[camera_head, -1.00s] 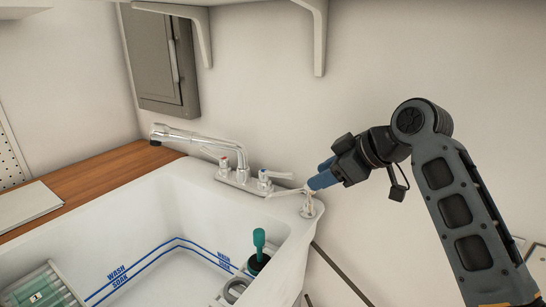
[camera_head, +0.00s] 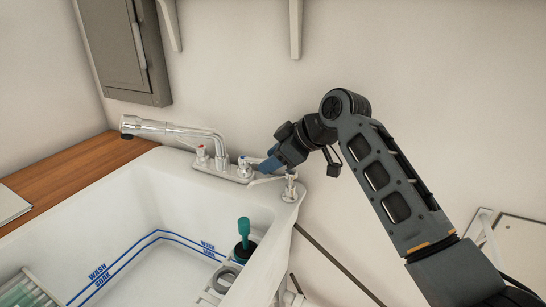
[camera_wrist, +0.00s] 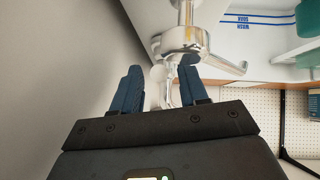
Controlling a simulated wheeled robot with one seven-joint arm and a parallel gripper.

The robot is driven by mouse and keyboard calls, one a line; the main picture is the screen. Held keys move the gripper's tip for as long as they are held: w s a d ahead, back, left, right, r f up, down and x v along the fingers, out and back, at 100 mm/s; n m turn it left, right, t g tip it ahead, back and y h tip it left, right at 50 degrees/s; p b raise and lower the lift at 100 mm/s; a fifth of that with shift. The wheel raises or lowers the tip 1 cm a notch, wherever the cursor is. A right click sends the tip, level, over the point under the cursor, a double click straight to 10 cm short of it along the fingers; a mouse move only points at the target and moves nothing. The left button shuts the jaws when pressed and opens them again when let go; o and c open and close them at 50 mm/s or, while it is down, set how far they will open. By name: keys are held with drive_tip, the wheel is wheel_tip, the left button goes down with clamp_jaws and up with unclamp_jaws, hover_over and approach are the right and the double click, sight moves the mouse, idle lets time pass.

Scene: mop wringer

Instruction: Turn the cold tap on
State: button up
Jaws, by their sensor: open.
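The chrome cold tap (camera_head: 243,166) with a blue mark stands at the right of the faucet base on the sink's back rim. The red-marked tap (camera_head: 201,154) and the long spout (camera_head: 175,130) are to its left. My gripper (camera_head: 266,166) has blue fingers, open, just right of the cold tap. In the wrist view, my gripper's fingers (camera_wrist: 158,88) stand apart with slim chrome parts showing between them. A round chrome fitting with a lever (camera_wrist: 184,40) is just beyond the fingertips. I cannot tell whether anything touches.
A separate lever fitting (camera_head: 290,188) stands at the sink's back right corner, close below my gripper. The white sink (camera_head: 165,190) holds a green-handled item (camera_head: 243,232). A wooden counter (camera_head: 75,165) is at left. The wall is close behind the taps.

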drive_tip(key=shift+c, duration=0.3)
clamp_jaws()
idle(0.4)
